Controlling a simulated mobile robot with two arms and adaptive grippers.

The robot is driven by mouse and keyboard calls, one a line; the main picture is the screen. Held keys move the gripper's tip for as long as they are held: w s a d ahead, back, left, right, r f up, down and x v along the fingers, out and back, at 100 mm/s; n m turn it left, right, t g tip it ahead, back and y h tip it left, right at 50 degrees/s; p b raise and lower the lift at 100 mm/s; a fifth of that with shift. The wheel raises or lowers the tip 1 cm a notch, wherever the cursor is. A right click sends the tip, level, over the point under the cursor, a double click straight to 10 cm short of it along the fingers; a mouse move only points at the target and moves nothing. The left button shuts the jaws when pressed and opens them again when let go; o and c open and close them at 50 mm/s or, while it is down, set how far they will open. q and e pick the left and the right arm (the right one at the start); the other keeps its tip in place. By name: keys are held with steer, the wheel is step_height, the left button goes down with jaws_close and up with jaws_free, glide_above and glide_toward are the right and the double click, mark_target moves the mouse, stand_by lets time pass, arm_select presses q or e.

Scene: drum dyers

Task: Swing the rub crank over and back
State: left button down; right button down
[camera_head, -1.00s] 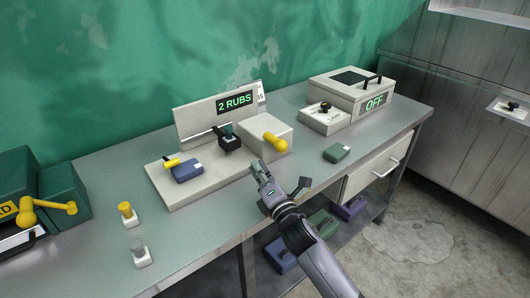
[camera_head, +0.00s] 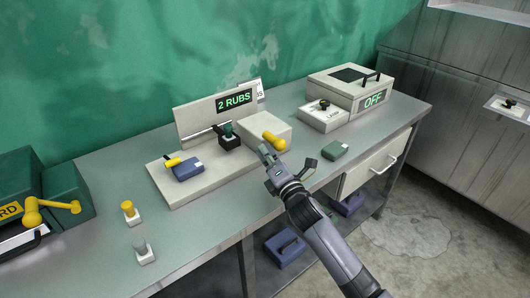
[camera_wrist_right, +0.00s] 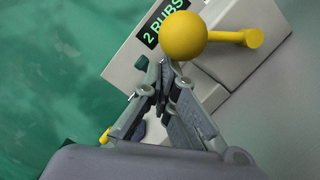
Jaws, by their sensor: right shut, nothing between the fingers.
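The rub crank (camera_head: 274,140) is a yellow handle with a round knob on the right front of the pale rub tester (camera_head: 206,185). The tester's display (camera_head: 234,100) reads "2 RUBS". In the right wrist view the crank's round knob (camera_wrist_right: 184,36) is large and close, with its arm reaching right to a smaller yellow end. My right gripper (camera_head: 265,150) is shut and empty, just in front of and left of the knob. In the wrist view its fingertips (camera_wrist_right: 168,75) lie just below the knob; whether they touch it I cannot tell. My left gripper is out of view.
A blue block (camera_head: 187,171) with a yellow lever lies on the tester's base. A green block (camera_head: 335,150) lies on the bench right of my gripper. A box reading "OFF" (camera_head: 352,88) stands at the back right. Two small knobbed blocks stand at the left front.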

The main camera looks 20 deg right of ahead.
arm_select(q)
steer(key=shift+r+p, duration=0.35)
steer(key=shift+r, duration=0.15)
arm_select(e)
steer(key=shift+d+r+m, duration=0.15)
steer(key=shift+r+m, duration=0.15)
steer(key=shift+r, duration=0.05)
